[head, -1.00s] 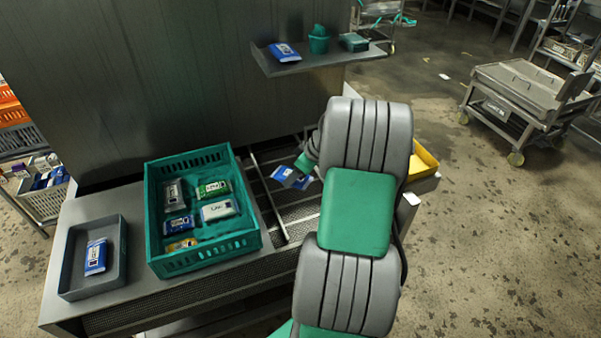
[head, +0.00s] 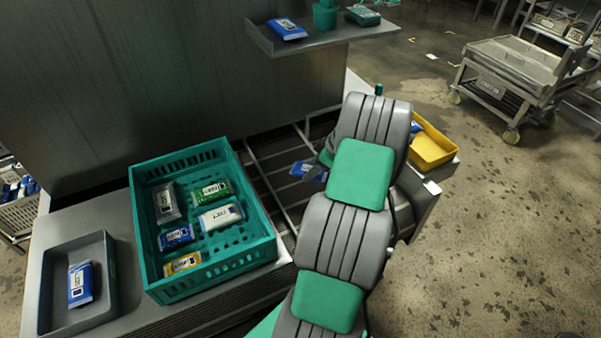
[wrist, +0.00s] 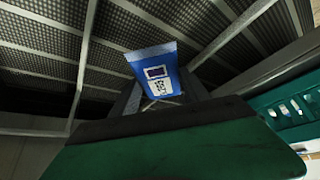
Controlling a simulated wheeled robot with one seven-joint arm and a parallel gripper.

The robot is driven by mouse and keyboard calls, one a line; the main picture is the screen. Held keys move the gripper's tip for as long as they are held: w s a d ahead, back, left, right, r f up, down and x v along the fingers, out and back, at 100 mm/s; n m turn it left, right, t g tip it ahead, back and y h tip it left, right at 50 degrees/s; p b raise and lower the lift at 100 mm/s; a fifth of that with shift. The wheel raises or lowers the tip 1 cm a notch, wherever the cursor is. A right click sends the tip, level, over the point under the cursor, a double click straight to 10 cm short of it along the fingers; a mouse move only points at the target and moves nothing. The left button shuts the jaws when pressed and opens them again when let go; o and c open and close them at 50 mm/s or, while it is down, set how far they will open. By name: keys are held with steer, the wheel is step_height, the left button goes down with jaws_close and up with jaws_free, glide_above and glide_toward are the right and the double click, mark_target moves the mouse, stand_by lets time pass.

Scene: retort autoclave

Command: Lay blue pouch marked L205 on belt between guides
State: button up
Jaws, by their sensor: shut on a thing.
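A blue pouch (head: 300,169) with a white label is held in my gripper (head: 322,166), above the dark mesh belt (head: 272,162). In the wrist view the pouch (wrist: 152,62) stands out past the jaws (wrist: 158,92), its label facing the camera; the lettering is too small to read. My gripper is shut on it. Metal guide rails (head: 268,187) run along the belt, and they show as pale bars (wrist: 84,50) in the wrist view. My arm hides part of the belt and most of the gripper in the head view.
A teal crate (head: 205,275) with several pouches stands left of the rails. A grey tray (head: 108,262) with a blue pouch is further left. A yellow bin (head: 435,150) sits right of my arm. A shelf (head: 335,36) with a blue pouch is above the belt.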

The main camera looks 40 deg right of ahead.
mark_target(304, 190)
steer(key=shift+d+b+x, duration=0.25)
steer(key=shift+b+x, duration=0.15)
steer(key=shift+x, duration=0.65)
steer(key=shift+w+a+f+b, duration=0.1)
steer(key=shift+f+b, duration=1.25)
steer(key=shift+f, duration=1.8)
steer(key=shift+f+b, duration=0.6)
steer(key=shift+f, duration=0.05)
steer(key=o, duration=1.7)
steer(key=shift+c, duration=0.2)
steer(key=shift+r, duration=0.1)
